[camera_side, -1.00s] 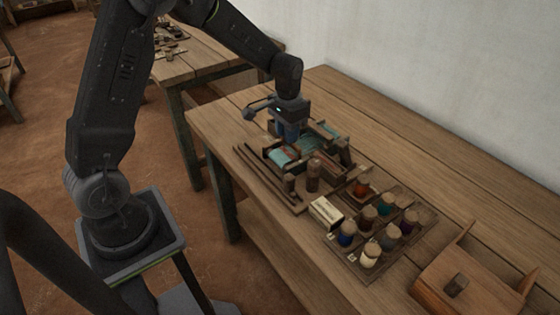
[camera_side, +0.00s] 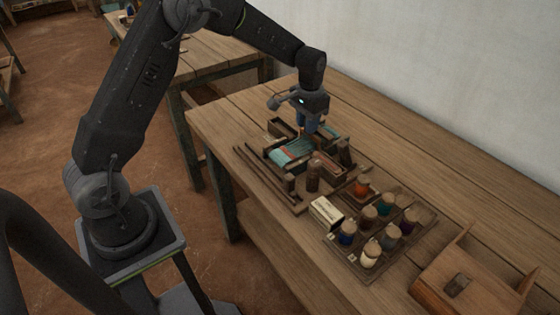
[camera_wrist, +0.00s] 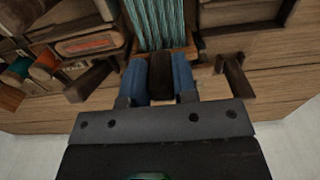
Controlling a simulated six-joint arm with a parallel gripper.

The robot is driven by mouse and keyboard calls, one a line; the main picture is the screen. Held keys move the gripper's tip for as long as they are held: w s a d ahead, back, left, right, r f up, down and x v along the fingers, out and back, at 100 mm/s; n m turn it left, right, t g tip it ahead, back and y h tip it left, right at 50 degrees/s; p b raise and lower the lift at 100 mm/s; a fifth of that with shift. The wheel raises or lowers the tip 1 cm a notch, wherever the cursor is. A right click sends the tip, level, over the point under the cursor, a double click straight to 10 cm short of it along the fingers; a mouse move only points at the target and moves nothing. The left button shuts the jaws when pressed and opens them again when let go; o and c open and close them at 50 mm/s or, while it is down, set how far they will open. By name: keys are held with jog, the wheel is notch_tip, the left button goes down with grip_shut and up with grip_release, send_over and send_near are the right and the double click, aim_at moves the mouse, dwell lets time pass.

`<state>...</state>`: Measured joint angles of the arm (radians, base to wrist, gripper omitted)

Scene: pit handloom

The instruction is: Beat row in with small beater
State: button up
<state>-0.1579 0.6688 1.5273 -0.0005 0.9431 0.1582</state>
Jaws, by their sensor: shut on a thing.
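My gripper (camera_side: 307,127) is above the loom's far right end. In the wrist view, its two blue fingers (camera_wrist: 160,80) are shut on a dark brown block (camera_wrist: 160,77), which looks like the handle of the small beater. Teal warp threads (camera_wrist: 156,22) run away just beyond it. The beater's lower part is hidden, so I cannot tell whether it touches the threads.
A tray with several dye jars (camera_side: 388,236) stands right of the loom, beside a small cream box (camera_side: 326,212). A wooden box (camera_side: 465,285) is at the front right. The bench's back is clear.

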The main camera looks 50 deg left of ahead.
jog(key=o, duration=0.8)
jog(key=shift+w+f, duration=0.1)
jog(key=shift+f, duration=0.05)
jog(key=shift+r, duration=3.4)
jog(key=shift+r, duration=0.1)
jog(key=s+d+r+t, duration=0.2)
jog(key=s+d+r, duration=0.1)
jog(key=s+r, duration=0.4)
jog(key=s+d+r+t, duration=0.1)
jog(key=s+d+r, duration=0.1)
jog(key=s+r, duration=0.45)
jog(key=s+d+f+t, duration=0.1)
jog(key=s, duration=0.7)
jog(key=s+d+f+t, duration=0.1)
jog(key=s+d, duration=0.1)
jog(key=s, duration=0.6)
jog(key=shift+f+t, duration=0.3)
jog(key=shift+f, duration=0.05)
